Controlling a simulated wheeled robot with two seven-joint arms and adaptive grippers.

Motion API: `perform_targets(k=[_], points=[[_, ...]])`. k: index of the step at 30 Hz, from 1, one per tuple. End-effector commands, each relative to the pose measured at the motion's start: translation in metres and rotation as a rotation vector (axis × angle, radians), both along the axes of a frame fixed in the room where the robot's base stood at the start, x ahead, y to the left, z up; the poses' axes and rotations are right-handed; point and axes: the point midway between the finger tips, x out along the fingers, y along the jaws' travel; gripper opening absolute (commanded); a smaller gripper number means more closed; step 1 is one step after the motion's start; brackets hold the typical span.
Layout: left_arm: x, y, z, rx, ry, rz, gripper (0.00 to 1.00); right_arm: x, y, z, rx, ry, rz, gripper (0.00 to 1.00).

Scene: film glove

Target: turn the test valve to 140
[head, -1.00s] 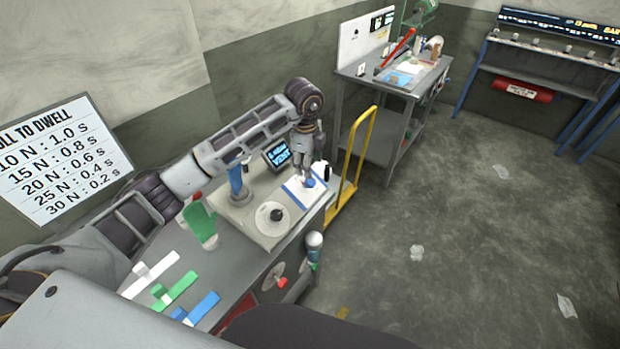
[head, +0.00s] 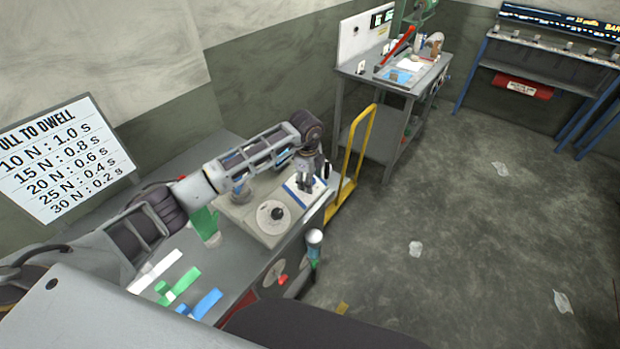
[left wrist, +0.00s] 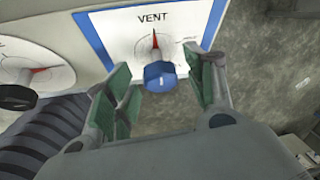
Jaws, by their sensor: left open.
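The VENT plate (left wrist: 178,17), white with a blue border, carries a blue knob (left wrist: 160,76) and a red pointer aimed at the word VENT. In the head view the plate (head: 291,187) lies at the right end of the bench-top panel, and its knob is hidden by my gripper. A second dial, a white disc (head: 266,227) with a black knob (head: 277,214), sits left of it; its black knob (left wrist: 17,97) shows at the left wrist view's edge. My left gripper (head: 305,187) is open, its green-padded fingers either side of the blue knob. I cannot tell whether they touch it. My right gripper is out of view.
A green glove (head: 205,224) stands left of the panel. White, green and blue (head: 206,304) strips lie on the bench's near left. A red-handled dial (head: 282,280) is on the bench front. A yellow cart handle (head: 366,140) rises just right of the bench. The floor beyond is mostly clear.

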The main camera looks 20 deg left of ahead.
Motion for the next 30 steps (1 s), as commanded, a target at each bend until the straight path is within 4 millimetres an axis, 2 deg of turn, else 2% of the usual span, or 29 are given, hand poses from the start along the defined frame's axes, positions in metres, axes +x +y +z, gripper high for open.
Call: perform_targets(k=[3,12,14,30], points=[[-0.0001,-0.0001,0.0000,0.000,0.000,0.000,0.53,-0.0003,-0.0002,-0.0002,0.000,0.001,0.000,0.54],[-0.0001,-0.0002,0.0002,0.000,0.000,0.000,0.15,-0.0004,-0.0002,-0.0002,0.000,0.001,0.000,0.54],[0.0000,-0.0001,0.0003,0.000,0.000,0.000,0.09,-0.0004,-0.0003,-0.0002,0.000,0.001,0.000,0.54],[0.0023,-0.0005,0.0010,0.020,0.051,-0.097,0.09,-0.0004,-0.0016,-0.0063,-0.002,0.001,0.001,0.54]])
